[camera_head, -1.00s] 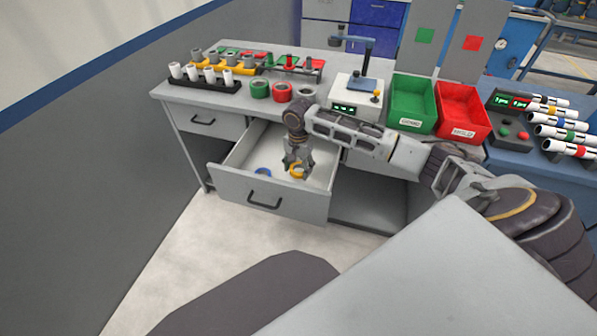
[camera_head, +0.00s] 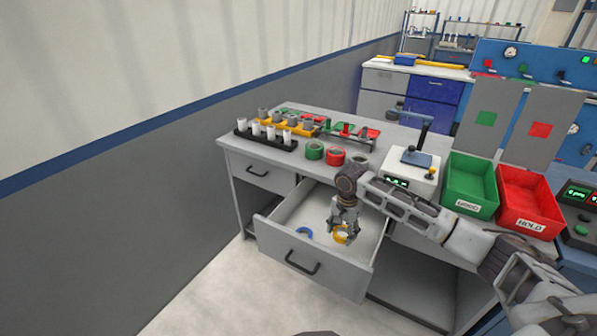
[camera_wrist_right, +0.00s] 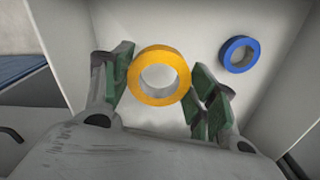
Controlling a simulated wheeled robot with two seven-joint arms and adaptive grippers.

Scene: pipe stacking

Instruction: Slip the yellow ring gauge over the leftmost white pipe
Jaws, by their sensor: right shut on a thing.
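The yellow ring gauge (camera_head: 339,238) is between the fingers of my right gripper (camera_head: 343,228), which is shut on it inside the open drawer. The ring also shows in the right wrist view (camera_wrist_right: 160,55), with a green-padded finger on either side and its hole facing the camera. I cannot tell whether it still touches the drawer floor. The leftmost white pipe (camera_head: 241,125) stands upright in a black rack (camera_head: 265,142) on the table, to the left of and beyond my gripper. Its top looks free. My left gripper is not in view.
A blue ring (camera_head: 304,233) lies in the drawer (camera_head: 283,222); it also shows in the right wrist view (camera_wrist_right: 228,54). Green (camera_head: 314,150) and red (camera_head: 335,156) rings sit near the table's front edge. A white device (camera_head: 411,166) and green and red bins stand to the right.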

